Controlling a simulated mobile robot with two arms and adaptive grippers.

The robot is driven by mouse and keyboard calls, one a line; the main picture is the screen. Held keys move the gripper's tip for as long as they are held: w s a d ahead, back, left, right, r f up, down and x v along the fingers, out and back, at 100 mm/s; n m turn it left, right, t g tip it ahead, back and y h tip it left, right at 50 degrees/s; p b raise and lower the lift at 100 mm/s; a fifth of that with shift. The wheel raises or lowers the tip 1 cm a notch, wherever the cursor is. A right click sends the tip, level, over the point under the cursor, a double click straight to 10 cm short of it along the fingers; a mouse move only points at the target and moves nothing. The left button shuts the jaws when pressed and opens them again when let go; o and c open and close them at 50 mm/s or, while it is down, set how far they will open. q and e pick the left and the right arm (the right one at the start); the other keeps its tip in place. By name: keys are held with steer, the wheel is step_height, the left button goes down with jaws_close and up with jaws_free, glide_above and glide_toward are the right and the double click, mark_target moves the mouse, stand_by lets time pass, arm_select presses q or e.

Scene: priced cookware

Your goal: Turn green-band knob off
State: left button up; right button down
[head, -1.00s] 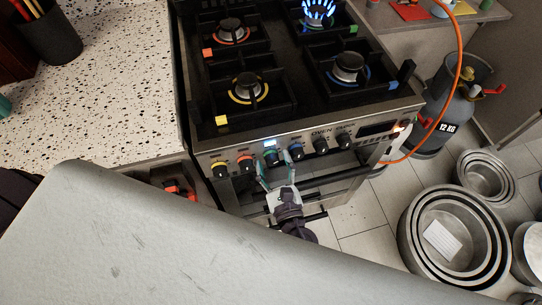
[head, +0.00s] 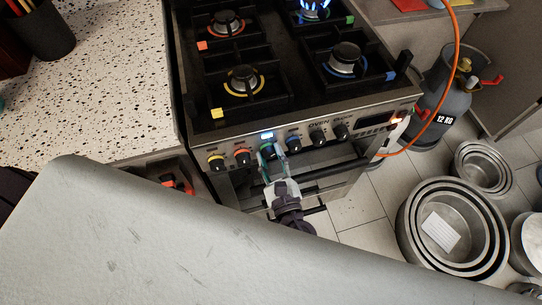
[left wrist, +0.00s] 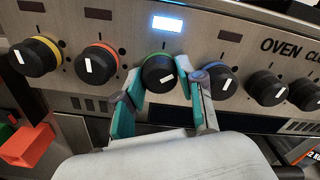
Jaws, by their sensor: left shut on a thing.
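The green-band knob (left wrist: 158,73) is a black knob with a green ring on the stove's front panel, below a lit display. Its white mark is tilted. It also shows in the head view (head: 267,151), partly covered by my fingers. My left gripper (head: 273,160) is shut on this knob. In the left wrist view its teal fingers (left wrist: 158,98) stand on both sides of the knob. The far right burner (head: 316,9), with a green marker beside it, burns with a blue flame. My right gripper is not in view.
Yellow-band (left wrist: 35,56), red-band (left wrist: 97,63) and blue-band (left wrist: 221,80) knobs sit close on either side. Two plain oven knobs (head: 318,137) follow to the right. An oven handle (head: 325,171) runs below. A gas cylinder (head: 440,90) and metal pans (head: 411,245) stand right.

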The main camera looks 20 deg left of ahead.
arm_select(q)
steer(key=n+b, duration=0.3)
steer(key=n, duration=0.2)
steer(key=shift+f, duration=0.2)
steer(key=n+b, duration=0.2)
steer(key=n, duration=0.1)
steer(key=shift+b, duration=0.35)
steer(key=shift+r+n+b, duration=0.15)
steer(key=shift+n+b, duration=0.55)
steer(key=shift+n, duration=0.6)
steer(key=o, duration=1.1)
steer(key=shift+o, duration=0.2)
